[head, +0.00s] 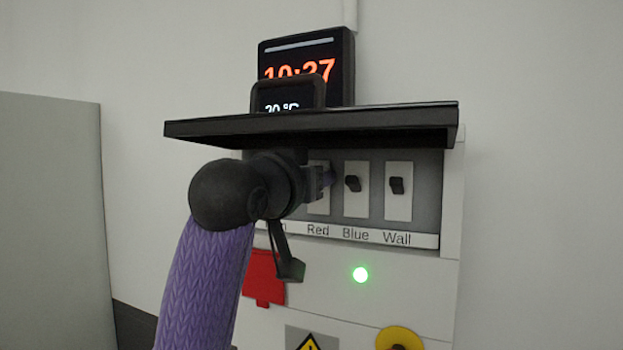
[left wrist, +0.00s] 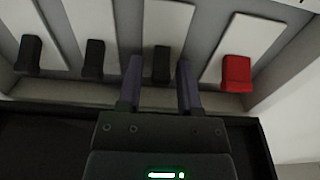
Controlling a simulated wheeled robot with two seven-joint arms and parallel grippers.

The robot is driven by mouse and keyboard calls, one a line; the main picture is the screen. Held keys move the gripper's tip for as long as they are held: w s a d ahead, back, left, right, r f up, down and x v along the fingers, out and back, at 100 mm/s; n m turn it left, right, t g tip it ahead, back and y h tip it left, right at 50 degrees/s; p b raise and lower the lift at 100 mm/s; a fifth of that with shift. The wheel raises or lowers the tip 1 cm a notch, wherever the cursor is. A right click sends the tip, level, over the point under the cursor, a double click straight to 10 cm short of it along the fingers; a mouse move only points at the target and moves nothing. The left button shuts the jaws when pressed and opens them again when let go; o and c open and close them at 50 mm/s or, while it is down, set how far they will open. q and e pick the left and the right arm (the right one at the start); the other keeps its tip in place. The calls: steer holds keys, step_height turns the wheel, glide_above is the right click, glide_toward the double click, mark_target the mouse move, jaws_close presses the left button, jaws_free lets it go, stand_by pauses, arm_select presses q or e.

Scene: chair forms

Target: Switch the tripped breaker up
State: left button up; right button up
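The breaker panel holds a row of switches. The Blue lever (head: 353,184) and Wall lever (head: 396,185) are black and point up. My left gripper (head: 325,182) covers the left part of the row, under the raised lid. The left wrist view is upside down. There my left gripper's fingers (left wrist: 160,85) are apart, one on either side of a black lever (left wrist: 162,64); contact is unclear. A red lever (left wrist: 236,72) is beside them. All levers there lean toward the lid side in a similar way. My right gripper is out of view.
The black lid (head: 310,122) juts out just above my gripper. A clock display (head: 335,60) stands above it.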

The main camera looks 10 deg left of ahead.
arm_select(q)
steer(key=shift+o, duration=0.5)
steer(key=shift+s, duration=0.1)
steer(key=b+v, duration=0.6)
steer(key=v, duration=0.3)
steer(key=shift+s+a, duration=0.15)
steer(key=shift+s, duration=0.15)
